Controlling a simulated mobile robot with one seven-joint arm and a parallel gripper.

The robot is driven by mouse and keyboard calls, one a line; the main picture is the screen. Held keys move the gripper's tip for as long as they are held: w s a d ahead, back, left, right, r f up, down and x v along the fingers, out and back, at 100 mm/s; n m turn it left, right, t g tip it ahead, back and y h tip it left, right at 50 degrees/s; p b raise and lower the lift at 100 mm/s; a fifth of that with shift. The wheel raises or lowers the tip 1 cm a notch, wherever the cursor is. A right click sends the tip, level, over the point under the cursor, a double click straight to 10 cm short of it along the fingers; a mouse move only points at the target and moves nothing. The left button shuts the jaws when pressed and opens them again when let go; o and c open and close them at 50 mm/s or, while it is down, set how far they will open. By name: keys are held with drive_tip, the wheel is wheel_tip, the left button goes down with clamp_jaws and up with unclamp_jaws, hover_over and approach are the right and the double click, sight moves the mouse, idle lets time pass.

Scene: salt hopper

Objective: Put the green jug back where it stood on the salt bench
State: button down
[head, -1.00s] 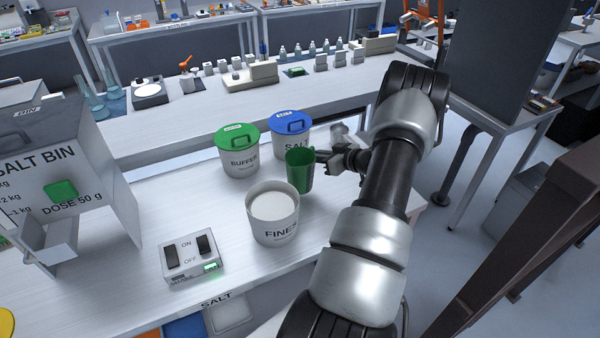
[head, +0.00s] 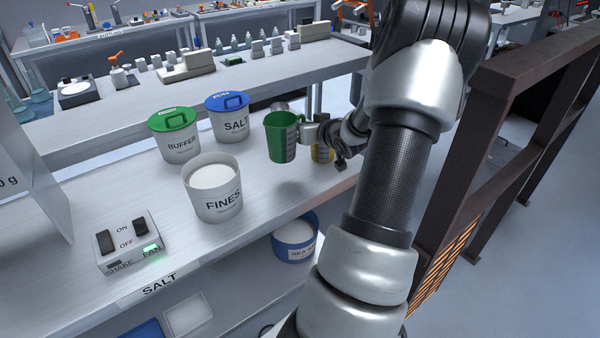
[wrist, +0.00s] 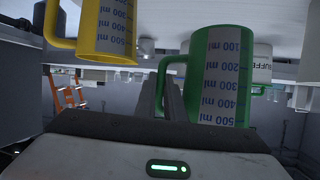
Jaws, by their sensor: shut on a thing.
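The green jug (head: 281,140) hangs upright over the right part of the salt bench (head: 255,222), with a soft shadow on the bench below it. My gripper (head: 304,133) is shut on the jug's handle, on the jug's right side. In the wrist view the green jug (wrist: 222,80) shows its ml scale, and its handle meets the fingers (wrist: 171,95). A yellow jug (head: 322,153) stands partly hidden behind my gripper; it also shows at the upper left of the wrist view (wrist: 108,30).
A switch box (head: 128,250) is at the front left. A SEA tub (head: 294,245) sits on a lower shelf. The bench below the jug is bare. A brown rail (head: 450,190) runs at right.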

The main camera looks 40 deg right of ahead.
wheel_tip(320, 180, down, 8)
drive_tip(key=shift+w+f+b, duration=0.1)
drive_tip(key=shift+b, duration=0.7)
drive_tip(key=c, duration=2.3)
unclamp_jaws()
drive_tip(key=shift+f, duration=0.2)
drive_tip(key=o, duration=0.5)
drive_tip(key=shift+c, duration=0.2)
drive_tip(key=shift+r, duration=0.15)
drive_tip(key=shift+r, duration=0.2)
drive_tip(key=p+v, duration=0.2)
drive_tip(key=v, duration=1)
drive_tip(key=shift+f, duration=0.2)
